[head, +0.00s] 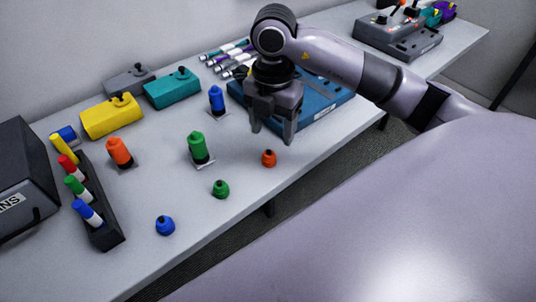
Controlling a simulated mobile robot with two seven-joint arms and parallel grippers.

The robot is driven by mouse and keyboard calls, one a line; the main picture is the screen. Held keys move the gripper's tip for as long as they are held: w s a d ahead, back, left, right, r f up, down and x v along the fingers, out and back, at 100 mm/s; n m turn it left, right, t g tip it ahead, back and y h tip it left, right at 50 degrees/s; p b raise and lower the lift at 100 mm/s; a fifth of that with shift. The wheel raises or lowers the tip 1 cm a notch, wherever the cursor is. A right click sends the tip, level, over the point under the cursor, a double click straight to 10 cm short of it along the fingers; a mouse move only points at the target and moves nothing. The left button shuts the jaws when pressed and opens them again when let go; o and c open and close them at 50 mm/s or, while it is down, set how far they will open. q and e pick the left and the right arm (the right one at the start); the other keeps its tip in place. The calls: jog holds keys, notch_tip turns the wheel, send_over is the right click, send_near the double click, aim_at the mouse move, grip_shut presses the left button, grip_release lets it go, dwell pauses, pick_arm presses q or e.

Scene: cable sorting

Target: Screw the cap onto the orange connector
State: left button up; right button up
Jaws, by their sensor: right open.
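The orange connector (119,151) stands upright on a small plate on the left half of the table. A small orange cap (268,158) sits on the table near the front edge, right of the middle. My right gripper (271,136) points down with its fingers apart, just above and behind the orange cap. It is open and empty, and it looks apart from the cap. My left gripper is not in view.
Green (198,147) and blue (217,100) connectors stand behind the green (220,189) and blue (165,225) caps. A marker rack (108,236) and dark box (22,180) are at left. Yellow (112,117) and teal (172,89) boxes stand behind. A blue case (318,108) lies behind my gripper.

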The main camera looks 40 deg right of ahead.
aim_at(269, 151)
jog(key=shift+a+f, duration=0.1)
jog(key=shift+f, duration=0.9)
jog(key=shift+a+f+p, duration=0.15)
jog(key=shift+f+p, duration=0.1)
jog(key=shift+f, duration=1.05)
jog(key=shift+a+f+p, duration=0.15)
jog(key=shift+f+p, duration=0.05)
jog(key=shift+f, duration=1.1)
jog(key=c, duration=1.1)
